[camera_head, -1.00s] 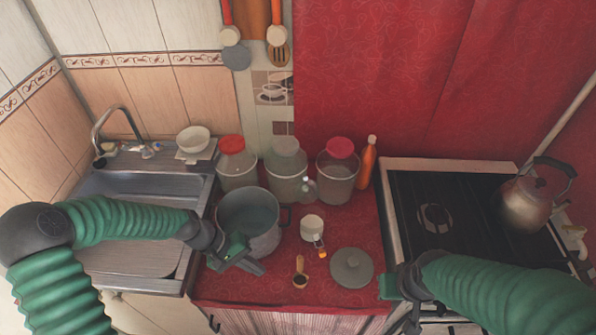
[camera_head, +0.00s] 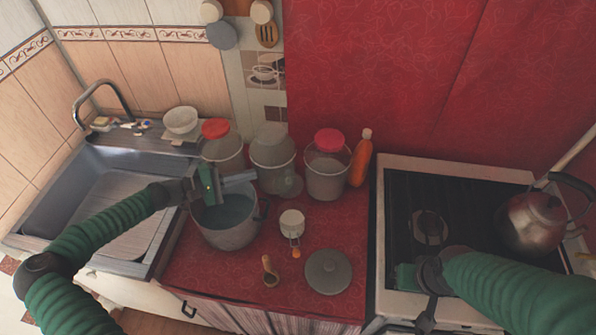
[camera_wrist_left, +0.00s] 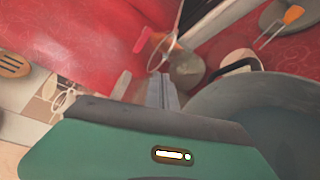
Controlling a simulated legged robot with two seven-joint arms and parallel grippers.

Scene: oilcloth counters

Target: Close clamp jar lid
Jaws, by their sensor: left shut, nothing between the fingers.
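A small clear glass jar (camera_head: 291,186) stands in front of the larger jars on the red counter. In the left wrist view the glass jar (camera_wrist_left: 187,70) appears beyond my fingers, with a clear round lid (camera_wrist_left: 162,52) that looks tilted up beside its mouth. Whether a clamp is attached cannot be made out. My left gripper (camera_head: 248,178) is shut and empty above the back of the pot, to the left of the small jar. Its fingers show in the left wrist view (camera_wrist_left: 164,88), apart from the jar. My right gripper (camera_head: 403,277) is by the stove's left edge; its fingers are unclear.
A grey pot (camera_head: 233,235) stands below my left gripper. Large jars with a red lid (camera_head: 215,128), a pale lid (camera_head: 270,136) and another red lid (camera_head: 328,140) line the back.

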